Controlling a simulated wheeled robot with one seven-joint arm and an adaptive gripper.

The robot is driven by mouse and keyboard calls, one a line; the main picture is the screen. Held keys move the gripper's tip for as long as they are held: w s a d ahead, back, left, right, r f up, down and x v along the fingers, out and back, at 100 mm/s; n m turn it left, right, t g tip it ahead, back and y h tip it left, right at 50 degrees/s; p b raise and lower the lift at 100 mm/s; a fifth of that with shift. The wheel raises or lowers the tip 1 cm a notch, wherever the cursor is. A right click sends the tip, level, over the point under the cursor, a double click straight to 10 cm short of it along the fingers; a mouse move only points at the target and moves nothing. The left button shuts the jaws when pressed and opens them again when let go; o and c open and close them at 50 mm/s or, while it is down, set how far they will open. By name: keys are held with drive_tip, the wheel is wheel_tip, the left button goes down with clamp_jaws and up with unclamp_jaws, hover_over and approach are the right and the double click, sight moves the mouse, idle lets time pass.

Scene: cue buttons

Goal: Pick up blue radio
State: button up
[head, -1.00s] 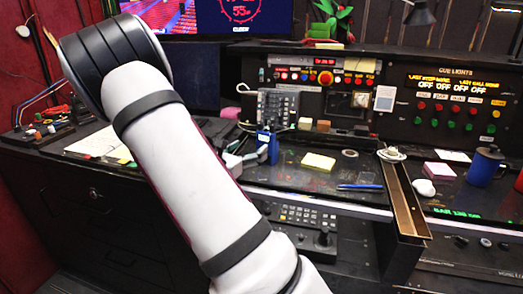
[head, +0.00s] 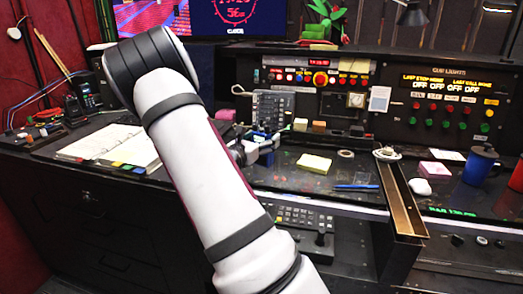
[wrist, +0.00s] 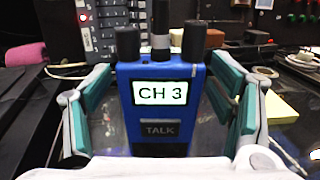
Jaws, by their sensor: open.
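The blue radio (wrist: 161,112) stands upright in the middle of the wrist view. It has black knobs and an antenna on top, a lit "CH 3" screen and a "TALK" button. My gripper (wrist: 162,98) is open, with teal-padded fingers on the left and right of the radio. A gap shows between the radio's sides and the pads at least in part; I cannot tell about light contact. In the head view my gripper (head: 256,148) is at the desk beside the keypad, and it mostly hides the radio.
A grey keypad unit (head: 273,107) stands right behind the radio. A yellow note pad (head: 314,163) and blue pens (head: 357,187) lie to the right. A metal rail (head: 402,203) crosses the desk's front edge. An open binder (head: 110,145) lies at left.

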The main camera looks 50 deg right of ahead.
drive_tip(key=c, duration=1.4)
drive_tip(key=shift+r, duration=0.1)
